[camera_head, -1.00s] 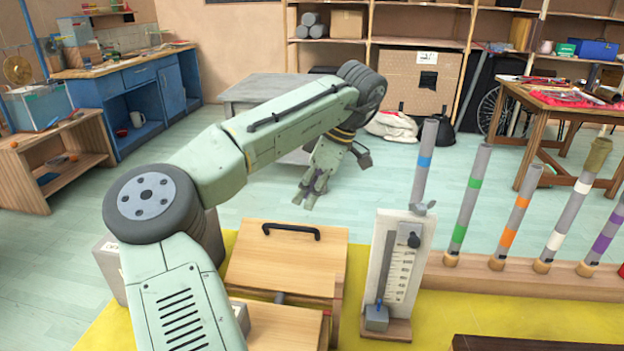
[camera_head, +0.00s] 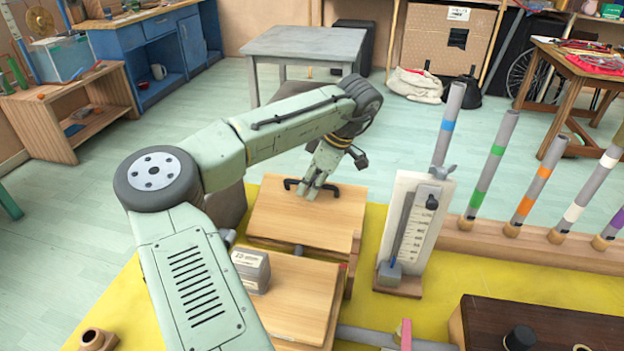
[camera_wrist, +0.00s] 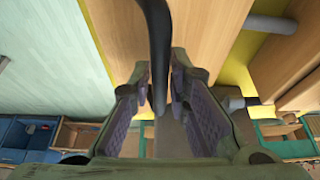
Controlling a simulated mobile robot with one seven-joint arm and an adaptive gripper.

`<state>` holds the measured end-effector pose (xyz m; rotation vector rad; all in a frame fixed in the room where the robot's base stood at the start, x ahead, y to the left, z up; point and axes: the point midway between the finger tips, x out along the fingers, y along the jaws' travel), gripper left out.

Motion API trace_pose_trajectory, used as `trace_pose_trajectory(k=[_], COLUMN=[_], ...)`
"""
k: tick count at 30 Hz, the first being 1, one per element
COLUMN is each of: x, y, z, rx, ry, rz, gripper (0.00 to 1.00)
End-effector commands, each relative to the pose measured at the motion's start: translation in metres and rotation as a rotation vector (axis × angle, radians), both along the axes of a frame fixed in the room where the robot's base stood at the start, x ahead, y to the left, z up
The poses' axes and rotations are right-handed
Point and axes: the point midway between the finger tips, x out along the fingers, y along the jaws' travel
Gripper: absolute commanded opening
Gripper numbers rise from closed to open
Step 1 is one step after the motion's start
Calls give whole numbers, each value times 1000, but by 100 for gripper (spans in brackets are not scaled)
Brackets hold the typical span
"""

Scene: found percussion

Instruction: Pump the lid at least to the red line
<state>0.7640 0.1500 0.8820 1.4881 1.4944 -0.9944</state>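The wooden lid (camera_head: 305,222) with a black bar handle (camera_head: 291,184) lies tilted on the yellow-topped table in the head view. My gripper (camera_head: 317,188) reaches down to the handle from above. In the wrist view the black handle (camera_wrist: 157,50) runs between the two fingers (camera_wrist: 160,82), with narrow gaps showing on both sides, so the fingers look open around it. A white gauge board (camera_head: 412,235) with a scale stands upright right of the lid. A tiny red mark (camera_head: 343,267) shows at the lower right of the lid; I cannot tell if it is the red line.
A wooden box (camera_head: 290,300) with a small grey block (camera_head: 251,268) on it sits in front of the lid. Upright tubes with coloured bands (camera_head: 490,172) stand in a wooden rail to the right. A dark box (camera_head: 540,325) is at the front right.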

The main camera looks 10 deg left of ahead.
Motion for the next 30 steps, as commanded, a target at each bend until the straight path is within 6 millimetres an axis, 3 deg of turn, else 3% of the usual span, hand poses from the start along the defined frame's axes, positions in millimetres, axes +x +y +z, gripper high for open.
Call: trace_pose_trajectory(k=[3, 10, 30], x=[0, 0, 4], y=[0, 0, -1], z=[0, 0, -5], rx=[0, 0, -2], ry=[0, 0, 0], rz=[0, 0, -1], gripper=[15, 0, 0])
